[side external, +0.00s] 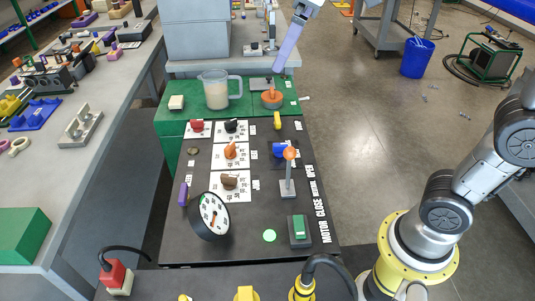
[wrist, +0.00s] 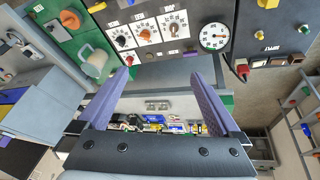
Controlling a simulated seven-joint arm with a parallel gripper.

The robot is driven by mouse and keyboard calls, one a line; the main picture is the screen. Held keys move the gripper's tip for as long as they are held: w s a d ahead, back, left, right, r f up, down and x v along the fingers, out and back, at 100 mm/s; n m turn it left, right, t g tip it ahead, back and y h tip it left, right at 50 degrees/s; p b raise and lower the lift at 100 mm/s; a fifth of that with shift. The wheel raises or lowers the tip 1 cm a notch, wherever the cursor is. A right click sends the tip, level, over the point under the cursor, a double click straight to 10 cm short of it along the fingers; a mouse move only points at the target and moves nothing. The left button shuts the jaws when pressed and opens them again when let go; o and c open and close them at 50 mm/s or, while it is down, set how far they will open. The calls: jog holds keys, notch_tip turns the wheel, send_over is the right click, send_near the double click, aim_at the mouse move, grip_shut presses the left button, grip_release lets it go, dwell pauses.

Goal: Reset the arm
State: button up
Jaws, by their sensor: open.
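My gripper (side external: 279,68) hangs at the top of the side external view, with a purple finger pointing down towards the far end of the control cart (side external: 208,257). In the wrist view my gripper (wrist: 156,75) shows two purple fingers spread wide, with nothing between them. An orange round knob (side external: 271,99) on the green top lies just below the fingertip in the side picture; I see no contact, and the height gap is unclear.
A clear jug (side external: 216,92) stands on the green top. The cart carries several dial knobs, a round gauge (side external: 210,216), an orange-topped lever (side external: 289,170) and a green switch (side external: 299,229). A workbench (side external: 90,150) with parts is at left; a blue bucket (side external: 417,58) stands on the floor.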

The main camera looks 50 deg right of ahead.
jog(key=s+d+f+m, duration=0.2)
jog(key=s+f, duration=0.4)
jog(key=s, duration=0.3)
jog(key=s+d+f+m+t, duration=0.1)
jog(key=s+d+f+m, duration=0.1)
jog(key=s+f, duration=0.5)
jog(key=shift+s+d+m+h, duration=0.15)
jog(key=shift+s+m+h, duration=0.2)
jog(key=shift+s, duration=0.6)
